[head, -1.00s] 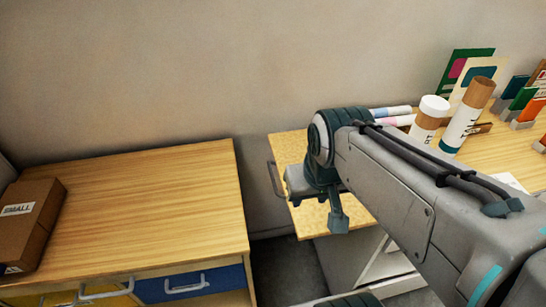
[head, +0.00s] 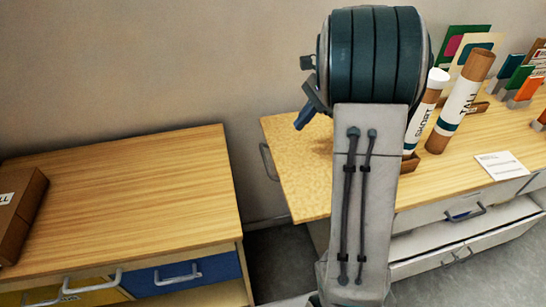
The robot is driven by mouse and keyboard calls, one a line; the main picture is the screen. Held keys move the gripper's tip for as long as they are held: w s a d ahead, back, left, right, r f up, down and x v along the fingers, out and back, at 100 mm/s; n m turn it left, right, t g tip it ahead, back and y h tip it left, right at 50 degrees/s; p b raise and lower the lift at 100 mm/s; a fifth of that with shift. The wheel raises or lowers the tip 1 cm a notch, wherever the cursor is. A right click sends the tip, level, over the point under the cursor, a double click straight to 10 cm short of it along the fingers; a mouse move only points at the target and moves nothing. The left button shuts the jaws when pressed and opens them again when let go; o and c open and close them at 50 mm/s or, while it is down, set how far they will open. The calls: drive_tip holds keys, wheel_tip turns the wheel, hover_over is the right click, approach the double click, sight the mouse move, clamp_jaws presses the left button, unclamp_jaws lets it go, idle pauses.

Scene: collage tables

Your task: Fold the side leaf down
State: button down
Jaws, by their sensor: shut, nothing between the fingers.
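The side leaf (head: 296,178) is a pale, speckled wooden panel at the left end of the right-hand table. It lies raised, about level with the tabletop (head: 420,180). A grey handle (head: 268,162) is on its left edge. My gripper (head: 303,122) shows only in part, as a dark blue-green tip left of my arm's large round joint. It is shut and empty, and appears above the leaf's far part, apart from it. My arm hides the seam between leaf and tabletop.
A left-hand wooden cabinet (head: 120,190) bears a brown box (head: 20,215). A floor gap (head: 280,265) separates it from the table. A short tube (head: 424,115), a tall tube (head: 462,105) and a paper card (head: 502,165) are on the tabletop, right of my arm.

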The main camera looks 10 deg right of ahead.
sight(267, 164)
drive_tip(key=shift+m, duration=0.3)
drive_tip(key=x, duration=0.9)
drive_tip(key=w+p+x, duration=0.1)
drive_tip(key=x, duration=0.3)
drive_tip(key=shift+f, duration=0.45)
drive_tip(key=shift+a+f, duration=0.1)
drive_tip(key=shift+f, duration=0.1)
